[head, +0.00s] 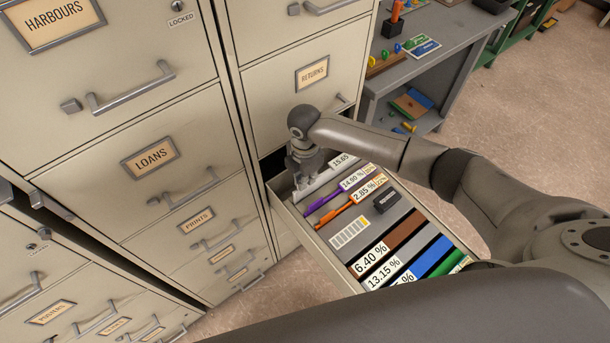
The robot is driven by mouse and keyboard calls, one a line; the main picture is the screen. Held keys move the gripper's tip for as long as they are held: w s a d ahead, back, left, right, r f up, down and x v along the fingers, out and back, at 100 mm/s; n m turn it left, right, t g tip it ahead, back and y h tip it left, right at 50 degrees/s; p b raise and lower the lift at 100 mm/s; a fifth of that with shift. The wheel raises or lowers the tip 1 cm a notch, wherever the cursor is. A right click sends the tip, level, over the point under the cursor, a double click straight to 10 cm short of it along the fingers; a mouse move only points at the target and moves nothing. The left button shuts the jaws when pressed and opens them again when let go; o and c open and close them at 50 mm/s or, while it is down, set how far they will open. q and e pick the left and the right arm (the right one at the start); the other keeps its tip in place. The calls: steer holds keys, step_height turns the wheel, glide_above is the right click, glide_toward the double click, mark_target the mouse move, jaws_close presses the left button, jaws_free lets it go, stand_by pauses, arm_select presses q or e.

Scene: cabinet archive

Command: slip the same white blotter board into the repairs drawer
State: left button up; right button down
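A pulled-out drawer (322,244) stands open in the right cabinet, below the front labelled RETURNS. No name shows on the open drawer. A thin white board (318,182) stands on edge at its back, near a tag reading 15.65; it looks like the white blotter board. My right gripper (301,178) points down over the back left corner of the drawer, at the left end of this white board. Its fingers are small and partly hidden, so I cannot tell whether they are shut on the board or just beside it. My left gripper is out of view.
The drawer also holds purple and orange pieces (345,211), a dark block (386,201) and several tagged brown, grey, blue and green boards (388,255). Closed drawers fill the left cabinet (115,140). A grey workbench (440,50) stands behind.

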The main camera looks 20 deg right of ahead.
steer(key=shift+f+b, duration=1.45)
steer(key=shift+f, duration=1.1)
steer(key=c, duration=1.6)
jaws_free()
steer(key=shift+o, duration=0.2)
step_height(320, 180, up, 7)
steer(key=p, duration=0.7)
steer(key=shift+r, duration=0.2)
step_height(320, 180, up, 12)
steer(key=shift+f, duration=0.15)
